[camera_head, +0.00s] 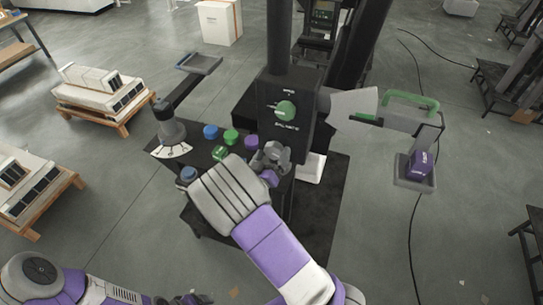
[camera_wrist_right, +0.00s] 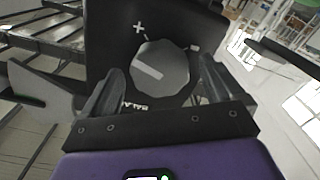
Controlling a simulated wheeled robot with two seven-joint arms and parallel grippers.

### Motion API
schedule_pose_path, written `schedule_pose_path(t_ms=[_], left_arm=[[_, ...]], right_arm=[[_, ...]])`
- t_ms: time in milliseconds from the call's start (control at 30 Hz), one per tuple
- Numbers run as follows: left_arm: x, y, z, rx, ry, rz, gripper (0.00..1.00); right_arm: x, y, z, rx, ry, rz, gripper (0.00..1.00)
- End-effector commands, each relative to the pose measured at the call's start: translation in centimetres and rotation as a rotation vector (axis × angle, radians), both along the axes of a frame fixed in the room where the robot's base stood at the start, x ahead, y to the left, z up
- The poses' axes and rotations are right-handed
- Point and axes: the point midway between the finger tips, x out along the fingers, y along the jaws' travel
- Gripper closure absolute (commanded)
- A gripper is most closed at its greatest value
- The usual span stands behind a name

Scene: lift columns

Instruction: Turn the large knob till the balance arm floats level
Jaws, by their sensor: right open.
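The large knob (camera_wrist_right: 160,68) is round and grey with a white pointer line, on a black panel with a plus and a minus mark. In the head view a grey round part (camera_head: 277,150) below the black box's lettering appears to be it, partly hidden by my right gripper (camera_head: 268,165). In the right wrist view my right gripper (camera_wrist_right: 158,95) is open, a finger on each side of the knob, with visible gaps. The balance arm (camera_head: 395,120) has a green handle, slopes down to the right and carries a purple weight (camera_head: 420,163). My left gripper (camera_head: 182,299) shows only partly.
Pallets of boxes (camera_head: 100,92) stand at left.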

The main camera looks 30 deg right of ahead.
Motion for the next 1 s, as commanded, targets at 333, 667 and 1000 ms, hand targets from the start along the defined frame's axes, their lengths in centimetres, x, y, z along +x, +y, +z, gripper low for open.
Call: schedule_pose_path(t_ms=[333,667,1000], left_arm=[[0.0,0.0,0.0,0.0,0.0,0.0,0.18],[0.0,0.0,-0.1,0.0,0.0,0.0,0.18],[0.0,0.0,-1.3,0.0,0.0,0.0,0.18]], right_arm=[[0.0,0.0,0.0,0.0,0.0,0.001,0.26],[0.0,0.0,-0.1,0.011,-0.011,0.0,0.62],[0.0,0.0,-0.1,0.146,-0.171,0.0,0.62]])
